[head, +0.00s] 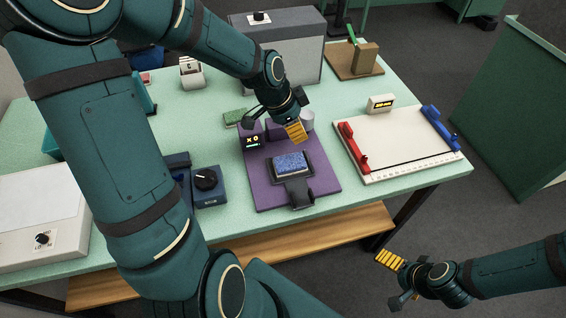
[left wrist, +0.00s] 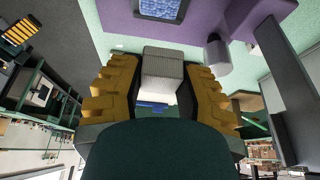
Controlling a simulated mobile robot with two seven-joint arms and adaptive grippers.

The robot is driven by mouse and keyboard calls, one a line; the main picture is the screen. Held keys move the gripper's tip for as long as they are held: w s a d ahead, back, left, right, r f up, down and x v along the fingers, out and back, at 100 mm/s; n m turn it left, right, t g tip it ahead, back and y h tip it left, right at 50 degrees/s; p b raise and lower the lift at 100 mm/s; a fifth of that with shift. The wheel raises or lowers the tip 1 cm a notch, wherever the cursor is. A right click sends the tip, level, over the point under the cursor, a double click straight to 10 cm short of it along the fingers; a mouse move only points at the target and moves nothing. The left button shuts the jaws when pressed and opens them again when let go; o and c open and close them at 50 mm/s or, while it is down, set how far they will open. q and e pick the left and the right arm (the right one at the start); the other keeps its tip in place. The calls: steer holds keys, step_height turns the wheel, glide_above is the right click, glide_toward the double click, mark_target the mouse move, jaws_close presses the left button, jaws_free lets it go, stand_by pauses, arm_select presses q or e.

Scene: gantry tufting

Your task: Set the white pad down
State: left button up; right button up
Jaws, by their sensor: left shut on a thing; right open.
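My left gripper (head: 294,130) is above the back part of the purple board (head: 322,183). In the left wrist view its yellow fingers (left wrist: 163,88) are shut on the white pad (left wrist: 163,68), a pale block with a ribbed grey face. In the head view the pad is hidden by the gripper. A blue speckled piece (head: 291,163) sits in a dark holder (head: 298,191) on the board, in front of the left gripper; it also shows at the top of the left wrist view (left wrist: 160,8). My right gripper (head: 390,272) is open and empty, off the table's front right.
A pale cylinder (head: 307,120) stands just right of the left gripper. A purple block with a lit display (head: 253,141) stands to its left. A green pad (head: 234,117), a blue dial box (head: 208,185) and a white board with red and blue clamps (head: 395,150) lie around the purple board.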

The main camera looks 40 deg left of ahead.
mark_target(293, 161)
arm_select(q)
steer(key=shift+s+a, duration=0.15)
steer(key=shift+s, duration=0.55)
step_height(293, 161, down, 10)
steer(key=shift+r+b, duration=0.15)
steer(key=shift+b, duration=0.8)
steer(key=o, duration=0.9)
